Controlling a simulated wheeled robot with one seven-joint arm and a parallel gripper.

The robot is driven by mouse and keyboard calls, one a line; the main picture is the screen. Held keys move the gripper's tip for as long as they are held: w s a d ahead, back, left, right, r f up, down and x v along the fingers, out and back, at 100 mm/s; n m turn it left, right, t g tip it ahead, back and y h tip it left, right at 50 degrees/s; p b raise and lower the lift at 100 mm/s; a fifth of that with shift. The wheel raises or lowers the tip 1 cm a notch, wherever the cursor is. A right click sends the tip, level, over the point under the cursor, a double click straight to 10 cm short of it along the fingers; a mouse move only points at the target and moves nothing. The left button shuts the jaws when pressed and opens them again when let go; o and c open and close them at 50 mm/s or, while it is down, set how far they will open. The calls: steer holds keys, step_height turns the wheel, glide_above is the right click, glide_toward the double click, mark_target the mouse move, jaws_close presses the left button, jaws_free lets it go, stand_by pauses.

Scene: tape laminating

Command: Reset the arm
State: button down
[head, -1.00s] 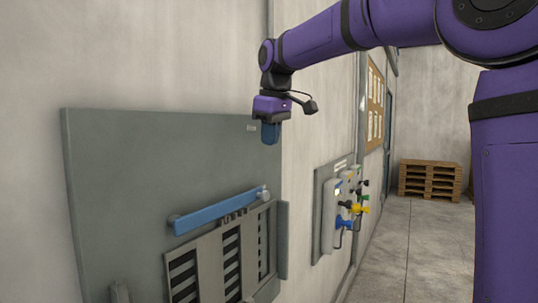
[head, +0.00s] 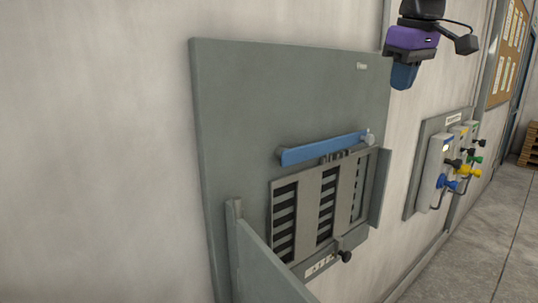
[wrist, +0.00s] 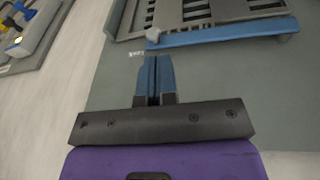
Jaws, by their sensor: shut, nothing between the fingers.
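My gripper (head: 404,76) is purple and black with blue fingers. In the head view it hangs at the upper right, fingers pointing down, by the top right corner of a grey wall panel (head: 260,90). In the wrist view my gripper (wrist: 153,58) has its two blue fingers pressed together with nothing between them. The panel also shows in the wrist view (wrist: 110,85), beyond the fingers. Most of my arm is outside the head view.
The panel carries a blue bar (head: 320,149), a slotted grey rack (head: 320,205) and a grey flap (head: 265,265) standing out at the lower left. A box with coloured connectors (head: 440,165) is on the wall at right. A notice board (head: 507,50) hangs beyond.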

steer(key=s+d+f+m+t, duration=0.1)
steer(key=s+f+m, duration=0.2)
steer(key=s+f, duration=0.5)
steer(key=s+d+f+m+t, duration=0.1)
steer(key=s+f+m, duration=0.1)
steer(key=s+f, duration=0.6)
steer(key=s, duration=0.7)
steer(key=shift+s+d+f+m, duration=0.2)
steer(key=shift+d+f+m, duration=0.15)
steer(key=shift+d+m, duration=0.05)
